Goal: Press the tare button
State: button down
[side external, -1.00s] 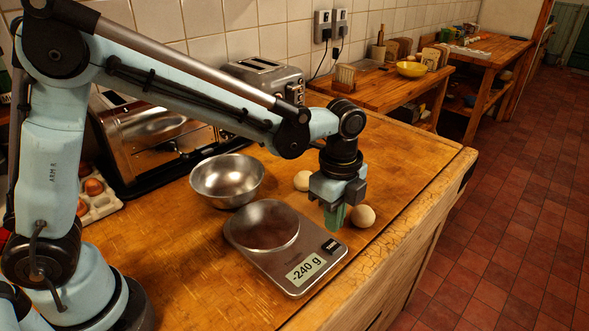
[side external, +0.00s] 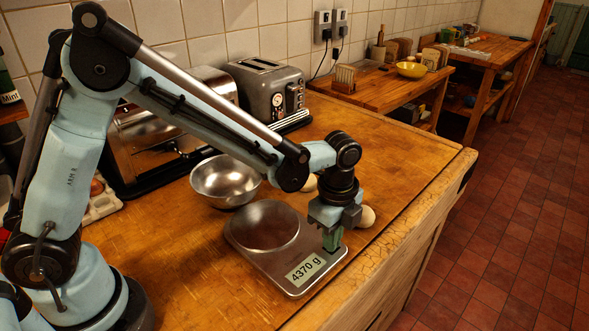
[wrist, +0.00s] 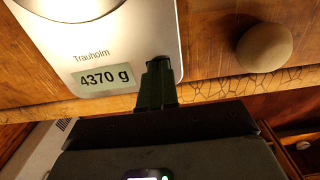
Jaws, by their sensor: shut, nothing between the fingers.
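The kitchen scale (side external: 254,262) lies on the wooden worktop with its round metal pan (side external: 264,226) bare. In the wrist view the fingers (wrist: 157,82) reach onto the scale's plate. The black tare button is hidden behind the fingertips in both views.
An empty steel bowl (side external: 226,183) stands behind the scale. A toaster (side external: 268,92) stands at the back. The worktop's front edge (side external: 400,262) is close by.

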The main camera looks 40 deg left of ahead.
jog(key=shift+f, duration=0.5)
jog(key=shift+r, duration=0.1)
notch_tip(320, 180, up, 9)
dwell(0.4)
jog(key=s+a+r+n+t, duration=0.4)
jog(key=s+a+n+t, duration=0.3)
jog(key=s+a+n, duration=0.3)
jog(key=a+n, duration=0.4)
jog(key=n, duration=0.4)
jog(key=shift+s+a, duration=0.2)
jog(key=shift+a, duration=0.2)
